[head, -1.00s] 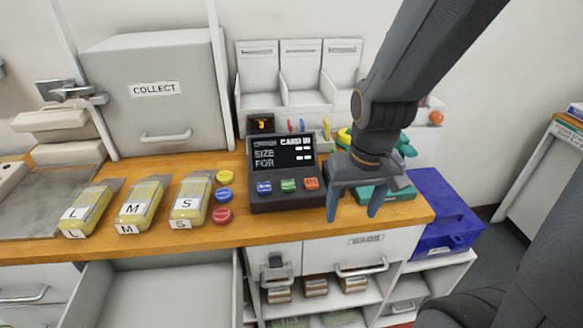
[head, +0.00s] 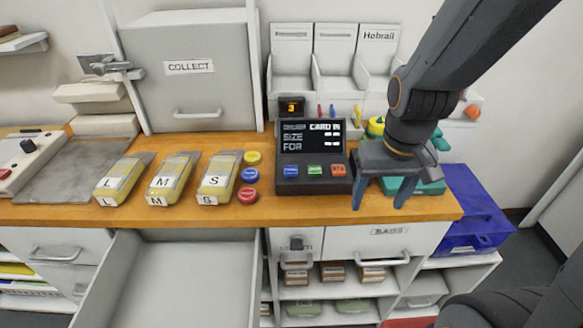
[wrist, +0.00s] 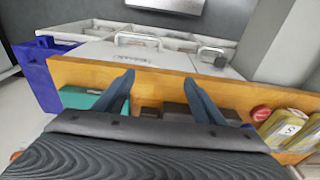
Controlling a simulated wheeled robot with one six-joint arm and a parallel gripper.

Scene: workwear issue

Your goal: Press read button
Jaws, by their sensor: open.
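A black terminal (head: 312,160) stands on the wooden counter with a lit screen (head: 312,138) showing "CARD", "SIZE" and "FOR". Along its front are a blue button (head: 291,171), a green button (head: 315,170) and a red-orange button (head: 338,170). Their labels are too small to read. My gripper (head: 380,192) is open and empty, fingers pointing down, just right of the terminal over the counter's front edge. In the wrist view my gripper (wrist: 165,95) has its fingers spread over the counter, and a dark block between them is partly hidden.
Yellow packs marked L (head: 121,180), M (head: 172,180) and S (head: 219,177) lie left of the terminal, beside yellow, blue and red round buttons (head: 249,174). An open drawer (head: 180,275) juts out below. A teal case (head: 425,184) and blue crate (head: 470,215) are to the right.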

